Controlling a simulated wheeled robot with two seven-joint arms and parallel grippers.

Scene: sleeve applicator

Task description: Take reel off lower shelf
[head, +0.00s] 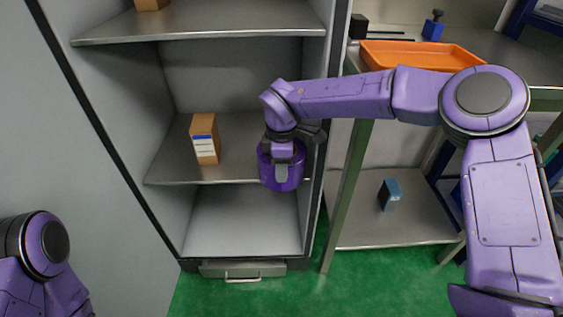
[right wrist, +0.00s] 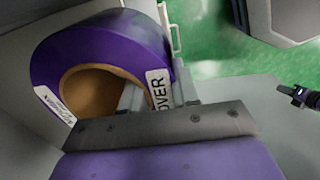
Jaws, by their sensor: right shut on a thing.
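A purple reel (head: 268,176) with a brown core hangs from my right gripper (head: 283,158) in front of the open cabinet's lower shelf (head: 165,172), at its right end. In the right wrist view the reel (right wrist: 105,45) shows its round core hole and white labels, and the right gripper's fingers (right wrist: 150,97) are shut on its rim. The reel overlaps the shelf's front edge in the head view; I cannot tell whether it touches the shelf.
A brown box (head: 206,145) with a white label stands on the same shelf, left of the reel. The cabinet's right side is close to my right gripper. A bench with an orange tray (head: 420,56) stands to the right, with a blue box (head: 390,194) on its lower level.

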